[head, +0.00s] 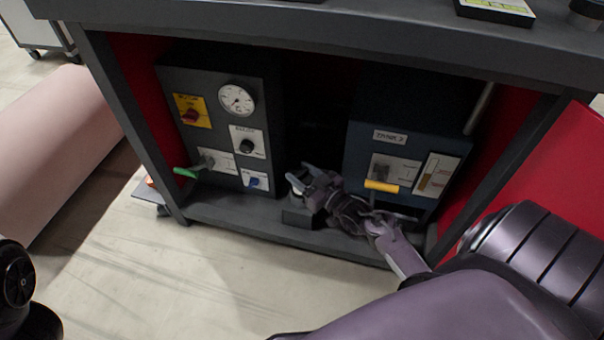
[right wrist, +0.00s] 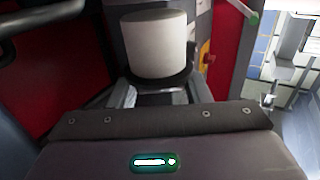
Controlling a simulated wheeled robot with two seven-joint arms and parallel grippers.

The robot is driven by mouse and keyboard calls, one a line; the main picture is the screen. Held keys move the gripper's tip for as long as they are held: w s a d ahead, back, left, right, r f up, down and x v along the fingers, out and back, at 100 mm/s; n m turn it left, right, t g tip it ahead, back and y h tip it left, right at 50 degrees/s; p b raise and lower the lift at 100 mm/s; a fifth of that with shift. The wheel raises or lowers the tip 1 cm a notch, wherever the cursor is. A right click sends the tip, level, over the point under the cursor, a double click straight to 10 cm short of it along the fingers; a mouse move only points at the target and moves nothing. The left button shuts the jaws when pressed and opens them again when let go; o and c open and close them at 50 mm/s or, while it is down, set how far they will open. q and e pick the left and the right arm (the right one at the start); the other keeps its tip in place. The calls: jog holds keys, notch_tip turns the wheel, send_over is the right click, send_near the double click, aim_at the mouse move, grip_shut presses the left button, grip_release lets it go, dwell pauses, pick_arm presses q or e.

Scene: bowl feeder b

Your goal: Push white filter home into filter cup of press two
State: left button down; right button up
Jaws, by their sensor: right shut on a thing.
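The white filter (right wrist: 155,45) shows in the right wrist view as a plain white cylinder at the fingertips of my right gripper (right wrist: 154,97). A dark rim lies around its lower end; I cannot tell whether this is the filter cup or how deep the filter sits. In the head view my right gripper (head: 300,177) is low inside the cabinet, above a dark block (head: 300,215) on the cabinet floor. It is shut on the filter. The blue-grey unit (head: 408,160) at the right carries a small label ending in 2. My left gripper is not in view.
A dark control panel (head: 222,130) with a gauge (head: 237,100), knobs and a green-tipped lever (head: 185,172) stands at the left. A yellow handle (head: 381,186) sticks out beside my right arm. The tabletop (head: 330,22) overhangs above; the cabinet's front edge runs below.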

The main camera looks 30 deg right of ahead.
jog(key=shift+f, duration=1.95)
dwell(6.0)
